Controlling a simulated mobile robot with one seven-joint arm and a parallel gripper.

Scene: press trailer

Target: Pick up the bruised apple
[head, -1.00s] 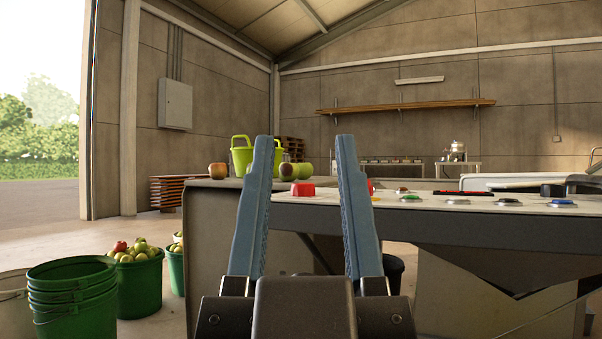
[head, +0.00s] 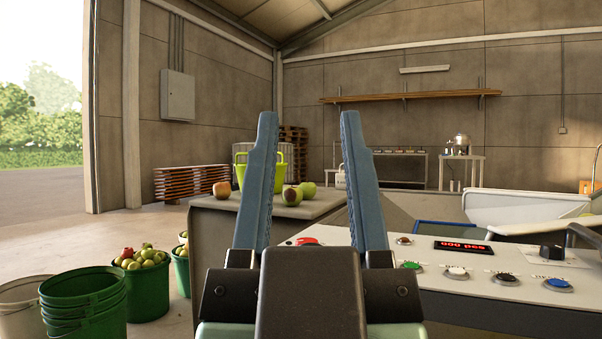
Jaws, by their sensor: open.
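The apple with a dark brown patch, which looks like the bruised apple (head: 291,196), sits on a grey table top (head: 325,203) in the head view. A green apple (head: 309,189) is right beside it, partly behind. A red-orange apple (head: 222,189) sits apart at the table's left edge. My gripper (head: 309,115) is open and empty, its two blue fingers pointing up in the picture. The bruised apple shows between the fingers, farther away; nothing touches it.
A control panel (head: 470,262) with buttons and a red display stands at the right, near the gripper. A lime-green basket (head: 262,174) stands behind the apples. Green buckets (head: 85,305) and a bucket of apples (head: 142,285) stand on the floor at left.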

